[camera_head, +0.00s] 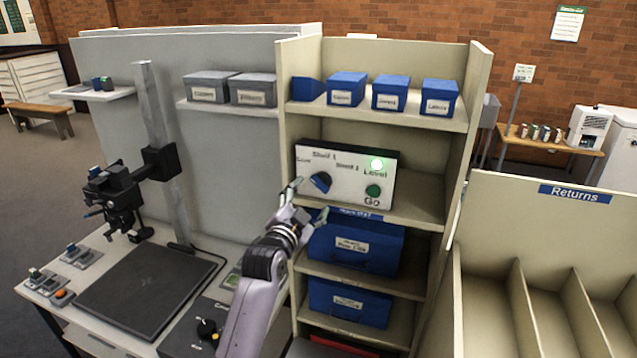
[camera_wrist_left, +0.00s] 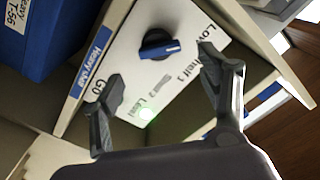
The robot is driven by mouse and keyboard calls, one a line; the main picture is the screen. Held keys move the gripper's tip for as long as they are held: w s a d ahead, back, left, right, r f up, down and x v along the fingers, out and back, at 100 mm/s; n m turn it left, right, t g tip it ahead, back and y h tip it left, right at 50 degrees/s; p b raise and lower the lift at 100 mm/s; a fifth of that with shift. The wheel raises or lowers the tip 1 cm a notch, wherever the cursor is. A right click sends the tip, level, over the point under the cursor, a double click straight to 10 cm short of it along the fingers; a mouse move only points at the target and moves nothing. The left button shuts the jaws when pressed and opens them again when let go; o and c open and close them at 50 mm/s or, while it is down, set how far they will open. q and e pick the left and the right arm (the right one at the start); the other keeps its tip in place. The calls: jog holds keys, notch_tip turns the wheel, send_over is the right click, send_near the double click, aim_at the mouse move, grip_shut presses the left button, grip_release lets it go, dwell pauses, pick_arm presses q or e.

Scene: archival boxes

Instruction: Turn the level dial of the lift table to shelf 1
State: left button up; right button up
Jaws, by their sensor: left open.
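The white control panel (camera_head: 345,178) stands in a shelf bay of the cream cabinet. Its level dial (camera_head: 320,182) is dark with a blue bar; it also shows in the left wrist view (camera_wrist_left: 160,45). My right gripper is not in view.
Blue boxes (camera_head: 357,243) fill the bays below the panel, and small blue boxes (camera_head: 390,92) line the shelf above. A desk with a black mat (camera_head: 148,290) and a copy stand (camera_head: 155,160) is at left. The Returns bin (camera_head: 545,200) stands at right.

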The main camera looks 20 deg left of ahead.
aim_at(319, 186)
pick_arm(q)
jog(key=shift+w+d+p, duration=0.15)
jog(key=shift+w+p, duration=0.45)
jog(key=shift+w, duration=2.85)
jog(key=shift+c, duration=0.5)
jog(key=c, duration=1.1)
